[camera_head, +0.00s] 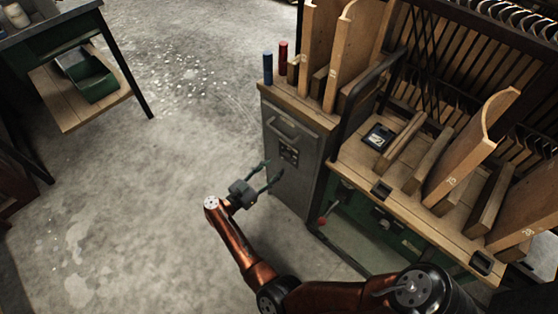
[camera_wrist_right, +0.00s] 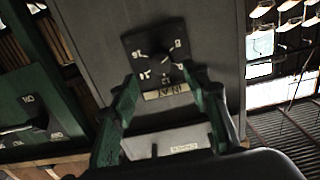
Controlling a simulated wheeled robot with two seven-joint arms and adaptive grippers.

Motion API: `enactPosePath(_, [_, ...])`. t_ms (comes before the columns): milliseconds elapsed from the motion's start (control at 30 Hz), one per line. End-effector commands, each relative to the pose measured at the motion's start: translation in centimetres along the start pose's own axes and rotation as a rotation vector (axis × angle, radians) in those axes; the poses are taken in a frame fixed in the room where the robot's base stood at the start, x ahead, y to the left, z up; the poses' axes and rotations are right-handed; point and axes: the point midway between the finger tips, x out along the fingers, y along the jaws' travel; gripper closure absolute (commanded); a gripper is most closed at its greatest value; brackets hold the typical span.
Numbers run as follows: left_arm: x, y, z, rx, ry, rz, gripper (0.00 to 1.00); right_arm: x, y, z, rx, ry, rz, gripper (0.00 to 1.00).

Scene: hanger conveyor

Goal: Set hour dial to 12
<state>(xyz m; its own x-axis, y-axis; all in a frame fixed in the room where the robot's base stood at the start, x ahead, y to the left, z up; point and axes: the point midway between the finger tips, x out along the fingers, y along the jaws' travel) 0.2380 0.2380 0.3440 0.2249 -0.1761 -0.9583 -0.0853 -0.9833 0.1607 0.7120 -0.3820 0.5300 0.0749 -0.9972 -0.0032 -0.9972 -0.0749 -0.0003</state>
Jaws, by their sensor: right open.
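The hour dial is a small black plate with white marks on the grey cabinet front, below the handle, in the head view (camera_head: 289,153). In the right wrist view the dial (camera_wrist_right: 157,52) appears rotated, with white numerals around a dark centre; its exact setting is hard to read. A pale label (camera_wrist_right: 165,92) lies beside it. My right gripper (camera_head: 272,170) is open and empty in front of the cabinet. In the right wrist view its green fingers (camera_wrist_right: 162,82) frame the label and the dial's near edge; contact cannot be told. My left gripper is not in view.
The grey cabinet (camera_head: 293,185) has a bar handle (camera_head: 287,129) above the dial. A wooden-topped bench (camera_head: 400,190) with upright boards stands right. Blue (camera_head: 267,69) and red (camera_head: 283,55) cylinders stand on the cabinet top.

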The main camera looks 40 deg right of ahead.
Motion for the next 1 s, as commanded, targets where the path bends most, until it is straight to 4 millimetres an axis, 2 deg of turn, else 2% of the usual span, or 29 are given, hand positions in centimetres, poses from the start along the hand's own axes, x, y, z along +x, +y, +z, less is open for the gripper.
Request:
enactPosePath(200, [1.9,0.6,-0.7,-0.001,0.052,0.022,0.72,3.6,0.1,0.2,-0.001,0.004,0.0,0.57])
enactPosePath(400, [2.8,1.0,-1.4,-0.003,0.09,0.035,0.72,5.5,0.0,0.2,-0.001,0.003,-0.002,0.57])
enactPosePath(733, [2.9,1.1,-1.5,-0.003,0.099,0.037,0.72,5.8,0.0,0.0,0.0,0.003,-0.003,0.58])
enactPosePath(1000, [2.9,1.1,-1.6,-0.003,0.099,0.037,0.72,5.7,0.0,0.0,0.0,0.003,-0.003,0.77])
